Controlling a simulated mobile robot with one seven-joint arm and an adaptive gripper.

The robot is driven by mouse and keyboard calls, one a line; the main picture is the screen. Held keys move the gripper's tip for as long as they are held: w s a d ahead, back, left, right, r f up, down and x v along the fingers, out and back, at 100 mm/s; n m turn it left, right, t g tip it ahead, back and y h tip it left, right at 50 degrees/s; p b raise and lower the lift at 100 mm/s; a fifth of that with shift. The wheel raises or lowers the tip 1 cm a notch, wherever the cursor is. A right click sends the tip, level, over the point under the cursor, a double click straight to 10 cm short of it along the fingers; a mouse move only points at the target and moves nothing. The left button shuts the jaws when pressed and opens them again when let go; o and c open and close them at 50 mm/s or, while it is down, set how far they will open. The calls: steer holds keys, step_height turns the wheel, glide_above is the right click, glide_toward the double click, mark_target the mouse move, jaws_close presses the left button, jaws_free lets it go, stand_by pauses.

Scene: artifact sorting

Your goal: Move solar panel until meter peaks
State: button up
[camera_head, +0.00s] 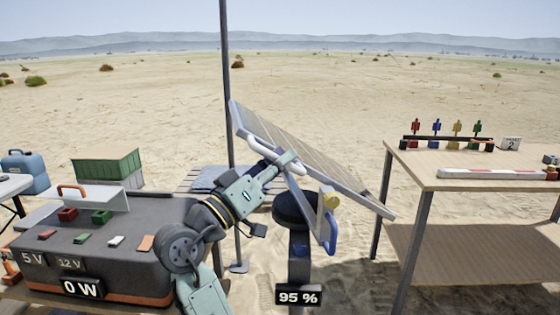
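The solar panel (320,155) is tilted on a dark round stand (297,208) in the middle of the head view, its edge sloping down to the right. A pale rail or handle (258,147) runs along its near edge. A blue-grey bracket (318,222) with a yellow knob (329,200) hangs below it. My gripper (288,161) is at the pale rail and seems to touch it. Its fingers are too small and overlapped to tell whether they are shut. A display (298,295) on the stand reads 95 %.
At left, a dark case (120,240) carries several small coloured blocks and labels 5 V, 12 V and 0 W (82,288). At right, a wooden table (430,172) holds coloured figures and a red-white bar (492,174). A thin pole (226,70) stands behind my arm.

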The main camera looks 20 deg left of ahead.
jaws_close()
stand_by(0.4)
steer(key=f+t+b, duration=0.1)
steer(key=b, duration=0.1)
steer(key=s+a+f+n+b, duration=0.1)
steer(key=b, duration=0.1)
steer(key=shift+a+f+n+t+b, duration=0.1)
steer(key=shift+a+n+t+b, duration=0.05)
steer(key=shift+n+t+b, duration=0.2)
steer(key=shift+o, duration=0.7)
jaws_free()
